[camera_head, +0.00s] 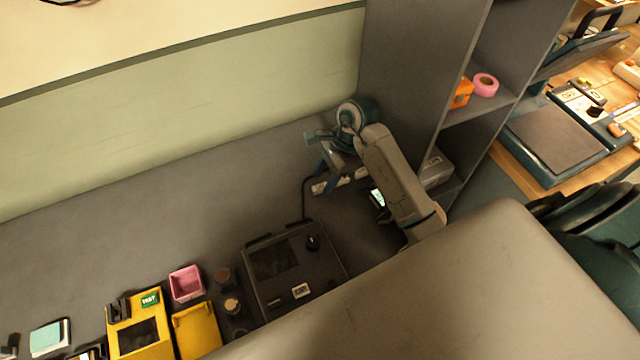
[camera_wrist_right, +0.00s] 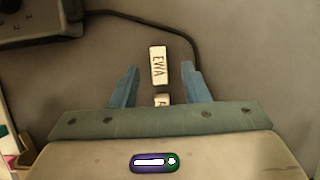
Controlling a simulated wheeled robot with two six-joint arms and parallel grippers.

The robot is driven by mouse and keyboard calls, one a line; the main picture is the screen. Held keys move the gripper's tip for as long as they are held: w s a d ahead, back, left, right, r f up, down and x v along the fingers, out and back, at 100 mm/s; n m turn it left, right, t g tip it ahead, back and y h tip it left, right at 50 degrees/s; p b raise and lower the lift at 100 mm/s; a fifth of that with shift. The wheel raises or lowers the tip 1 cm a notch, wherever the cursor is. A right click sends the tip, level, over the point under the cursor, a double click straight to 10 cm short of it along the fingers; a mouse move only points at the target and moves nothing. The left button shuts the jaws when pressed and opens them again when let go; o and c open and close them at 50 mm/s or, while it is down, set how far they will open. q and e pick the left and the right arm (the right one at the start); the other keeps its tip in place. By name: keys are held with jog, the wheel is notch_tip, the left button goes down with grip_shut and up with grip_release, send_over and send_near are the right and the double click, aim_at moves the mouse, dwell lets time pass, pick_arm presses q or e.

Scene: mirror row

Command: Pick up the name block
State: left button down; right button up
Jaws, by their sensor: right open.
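The name block (camera_wrist_right: 158,66) is a small pale block with the dark letters "EWA", seen in the right wrist view on the grey surface. My right gripper (camera_wrist_right: 160,78) is open, with one blue finger on each side of the space at the block's lower end. Gaps show on both sides, and I see no contact. A smaller pale lettered piece (camera_wrist_right: 162,99) lies just below it, deeper between the fingers. In the head view my right gripper (camera_head: 322,150) is over the grey counter; I cannot make out the name block there. My left gripper is not in view.
A dark device (camera_head: 290,265) stands on the counter (camera_head: 215,225); its cable (camera_wrist_right: 150,20) runs behind the block. A pink bin (camera_head: 186,283) and yellow machine (camera_head: 140,330) are at lower left. A shelf unit (camera_head: 410,70) stands right of my arm.

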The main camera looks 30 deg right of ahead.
jog(key=shift+a+f, duration=0.3)
jog(key=shift+f, duration=0.15)
jog(key=shift+a+f, duration=0.15)
jog(key=shift+f, duration=0.25)
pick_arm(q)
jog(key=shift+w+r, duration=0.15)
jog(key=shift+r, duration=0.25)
pick_arm(e)
jog(key=shift+c, duration=0.2)
grip_shut()
